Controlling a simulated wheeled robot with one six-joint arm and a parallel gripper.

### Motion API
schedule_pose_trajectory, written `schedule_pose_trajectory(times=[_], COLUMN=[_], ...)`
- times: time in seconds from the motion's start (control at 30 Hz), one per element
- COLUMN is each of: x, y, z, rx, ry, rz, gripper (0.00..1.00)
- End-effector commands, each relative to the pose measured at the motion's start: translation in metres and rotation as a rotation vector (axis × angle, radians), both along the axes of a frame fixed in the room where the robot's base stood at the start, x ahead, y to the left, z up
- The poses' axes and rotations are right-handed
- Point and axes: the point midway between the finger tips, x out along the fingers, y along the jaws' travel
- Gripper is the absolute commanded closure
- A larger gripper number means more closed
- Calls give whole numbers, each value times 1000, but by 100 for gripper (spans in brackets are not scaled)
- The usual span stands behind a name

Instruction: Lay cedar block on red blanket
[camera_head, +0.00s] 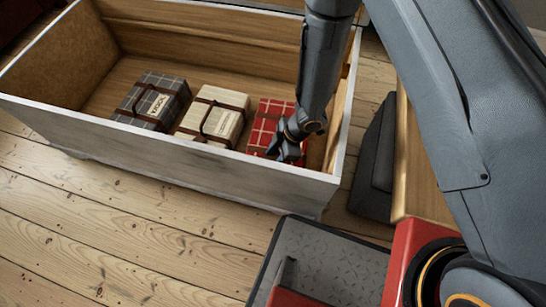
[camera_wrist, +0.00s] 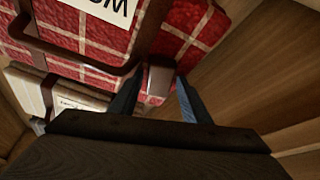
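The red plaid blanket (camera_head: 270,115), bound with dark straps, lies at the right end of the chest's inside. It also fills the upper left of the wrist view (camera_wrist: 195,30), with a white label. My gripper (camera_head: 287,150) points down into the chest by the blanket's near right part. In the wrist view its two fingers (camera_wrist: 157,100) are apart. A small reddish-brown piece (camera_wrist: 160,80) shows between or just beyond the fingertips, against the blanket. I cannot tell whether it is the cedar block or a strap end. No cedar block is clear elsewhere.
The open wooden chest (camera_head: 160,150) has a pale front wall close to my gripper. A cream blanket (camera_head: 213,115) and a grey plaid blanket (camera_head: 153,100) lie left of the red one. Bare floorboards (camera_head: 100,230) are clear in front.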

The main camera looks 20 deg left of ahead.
Motion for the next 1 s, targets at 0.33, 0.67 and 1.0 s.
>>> schedule_pose_trajectory(times=[0.33, 0.67, 1.0], x=[0, 9, 14], y=[0, -14, -25], z=[2, 46, 73], rx=[1, 1, 0], ry=[-1, -2, 0], rz=[1, -1, 0], gripper=[51, 51, 51])
